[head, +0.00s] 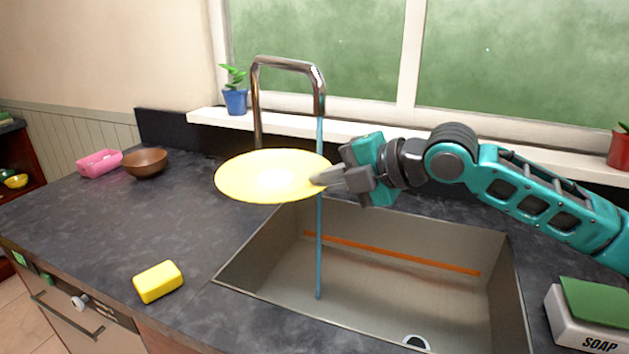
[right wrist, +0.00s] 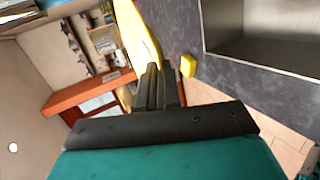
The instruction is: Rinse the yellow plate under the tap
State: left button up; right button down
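The yellow plate (head: 265,175) is held roughly level above the counter and the sink's left rim. My right gripper (head: 322,180) is shut on the plate's right edge; the right wrist view also shows the plate (right wrist: 138,45) between the fingers (right wrist: 152,85). The tap (head: 288,63) stands behind the sink (head: 400,270). A thin blue water stream (head: 319,250) runs from its spout down to the sink floor. The stream lines up with the plate's right edge and my fingertips; I cannot tell whether it touches the plate. My left gripper is not in view.
A yellow sponge (head: 158,282) lies on the counter (head: 90,220) left of the sink. A brown bowl (head: 145,163) and a pink container (head: 99,163) stand farther left. A soap box (head: 590,320) is at the right. A potted plant (head: 235,98) stands on the windowsill.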

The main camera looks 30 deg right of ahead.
jog(key=w+d+f+b, duration=0.1)
jog(key=w+d+b, duration=0.1)
jog(key=d, duration=0.6)
jog(key=shift+w+d+f+b, duration=0.3)
jog(key=shift+d+f+b, duration=0.1)
jog(key=shift+b, duration=0.25)
jog(key=shift+a, duration=0.1)
jog(key=s+a+p, duration=0.2)
jog(key=a+p, duration=0.1)
jog(key=a, duration=0.4)
jog(key=shift+s+a, duration=0.15)
jog(key=shift+a, duration=0.15)
dwell(0.4)
dwell(1.0)
